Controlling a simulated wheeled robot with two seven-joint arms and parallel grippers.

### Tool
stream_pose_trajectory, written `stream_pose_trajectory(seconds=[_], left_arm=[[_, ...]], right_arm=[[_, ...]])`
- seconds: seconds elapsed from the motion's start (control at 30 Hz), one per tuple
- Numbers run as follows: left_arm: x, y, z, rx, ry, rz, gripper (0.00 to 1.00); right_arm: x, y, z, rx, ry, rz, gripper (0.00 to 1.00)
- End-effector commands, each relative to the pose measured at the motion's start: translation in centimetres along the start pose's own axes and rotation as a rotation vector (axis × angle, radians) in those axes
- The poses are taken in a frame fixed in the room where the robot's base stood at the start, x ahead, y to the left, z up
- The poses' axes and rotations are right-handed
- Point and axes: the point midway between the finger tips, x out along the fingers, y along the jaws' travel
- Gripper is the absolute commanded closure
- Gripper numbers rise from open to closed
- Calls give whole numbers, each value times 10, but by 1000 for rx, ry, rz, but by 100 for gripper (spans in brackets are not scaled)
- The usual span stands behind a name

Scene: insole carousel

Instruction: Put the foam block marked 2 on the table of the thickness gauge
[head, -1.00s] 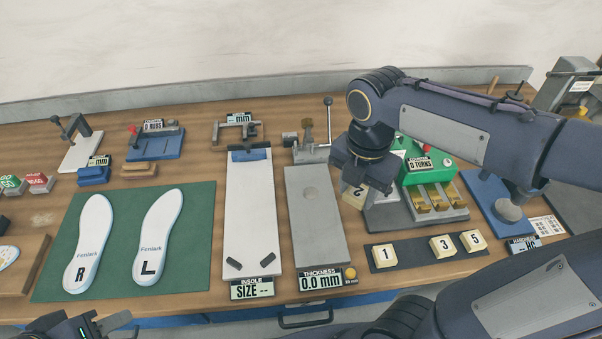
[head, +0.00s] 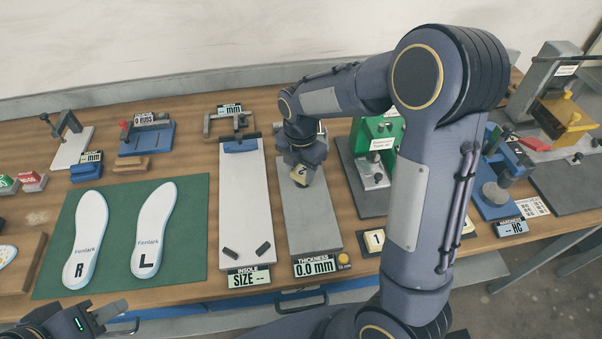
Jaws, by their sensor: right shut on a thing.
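The foam block marked 2 (head: 299,173) is a small cream block, held in my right gripper (head: 301,168). My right gripper is shut on it, above the grey table of the thickness gauge (head: 313,225). I cannot tell whether the block touches the table. The gauge display (head: 314,267) reads 0.0 mm. My arm hides the gauge's upper part. My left gripper (head: 95,315) is at the bottom left, away from the gauge; its fingers are only partly in view.
Foam block 1 (head: 375,239) lies right of the gauge; my arm covers most of that row. The insole size board (head: 241,205) stands just left. A green mat (head: 195,235) carries two insoles. A green-topped machine (head: 372,140) and blue-based hardness tester (head: 492,201) stand right.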

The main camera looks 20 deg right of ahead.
Motion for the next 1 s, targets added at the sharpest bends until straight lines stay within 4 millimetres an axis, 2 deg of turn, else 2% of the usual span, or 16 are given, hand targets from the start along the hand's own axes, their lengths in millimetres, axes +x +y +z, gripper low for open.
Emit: stream_pose_trajectory(seconds=[0.03,0.13,0.57,0.6,0.73,1.0], left_arm=[[0,0,0,0,0,0,64],[0,0,0,0,0,0,64],[4,-2,2,0,0,0,64],[3,-1,2,0,0,0,64],[2,-1,1,0,0,0,64],[2,-1,1,0,0,0,64]], right_arm=[[9,-1,0,0,1,-4,81],[19,-1,0,0,1,-3,81],[26,-1,0,1,0,0,81],[25,-1,0,1,0,0,58],[25,-1,0,1,0,0,41],[24,-1,0,1,0,0,39]])
